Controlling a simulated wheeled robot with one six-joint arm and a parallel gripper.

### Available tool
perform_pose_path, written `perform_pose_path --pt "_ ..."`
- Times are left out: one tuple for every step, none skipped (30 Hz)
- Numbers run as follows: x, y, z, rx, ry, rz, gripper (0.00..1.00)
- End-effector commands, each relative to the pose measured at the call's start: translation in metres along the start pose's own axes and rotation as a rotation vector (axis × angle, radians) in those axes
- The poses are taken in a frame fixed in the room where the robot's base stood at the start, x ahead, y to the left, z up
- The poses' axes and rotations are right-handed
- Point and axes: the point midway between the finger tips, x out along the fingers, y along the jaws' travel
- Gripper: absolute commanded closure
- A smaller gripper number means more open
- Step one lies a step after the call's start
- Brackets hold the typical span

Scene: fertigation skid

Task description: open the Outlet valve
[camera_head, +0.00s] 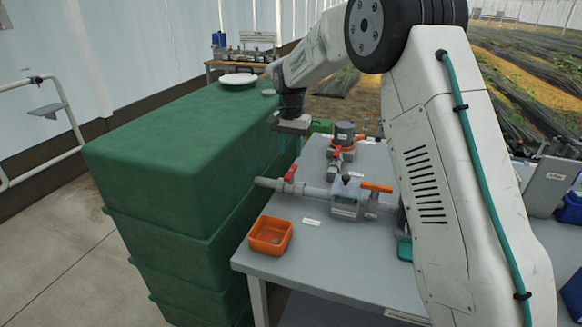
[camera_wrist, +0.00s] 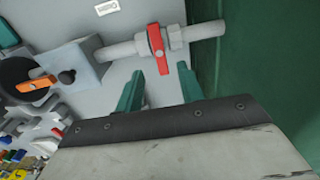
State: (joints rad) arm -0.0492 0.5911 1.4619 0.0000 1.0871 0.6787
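A red lever (camera_head: 291,173) sits on a grey pipe at the table's left side, near the green tank. In the wrist view the red lever (camera_wrist: 157,48) lies across the pipe, roughly at right angles to it. I cannot read any label, so I cannot confirm that this is the Outlet valve. My gripper (camera_head: 290,148) points down just beyond the lever in the head view. In the wrist view my gripper (camera_wrist: 160,70) is open, with its green fingers apart on either side of the lever's lower end. Nothing is between them; their height above the lever is unclear.
A second red lever (camera_head: 336,155) stands near the grey motor. A grey block (camera_head: 345,205) with a black knob and an orange lever (camera_head: 376,187) are right of the first lever. An orange tray (camera_head: 270,236) sits in front. The green tank (camera_head: 160,150) rises close on the left.

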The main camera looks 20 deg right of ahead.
Motion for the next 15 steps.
perform_pose_path --pt "0.008 0.001 0.001 0.0 -0.004 0.003 0.62" --pt "0.013 0.001 0.001 0.0 -0.004 0.003 0.62" --pt "0.019 0.001 0.001 0.0 -0.003 0.002 0.62" --pt "0.024 0.001 0.001 0.0 -0.003 0.003 0.62" --pt "0.029 0.001 0.001 0.0 -0.003 0.003 0.62" --pt "0.036 0.001 0.001 0.0 -0.003 0.002 0.62" --pt "0.041 0.001 0.001 0.0 -0.004 0.003 0.62" --pt "0.045 0.002 0.001 0.0 -0.004 0.003 0.62" --pt "0.051 0.001 0.001 0.0 -0.003 0.002 0.62" --pt "0.054 0.001 0.001 0.0 -0.002 0.002 0.62" --pt "0.057 0.001 0.001 0.0 -0.002 0.002 0.62" --pt "0.061 0.001 0.001 0.0 -0.002 0.002 0.62" --pt "0.064 0.001 0.001 -0.001 -0.002 0.002 0.62" --pt "0.066 0.001 0.001 -0.001 -0.002 0.001 0.62" --pt "0.068 0.001 0.001 -0.001 -0.001 0.001 0.62"
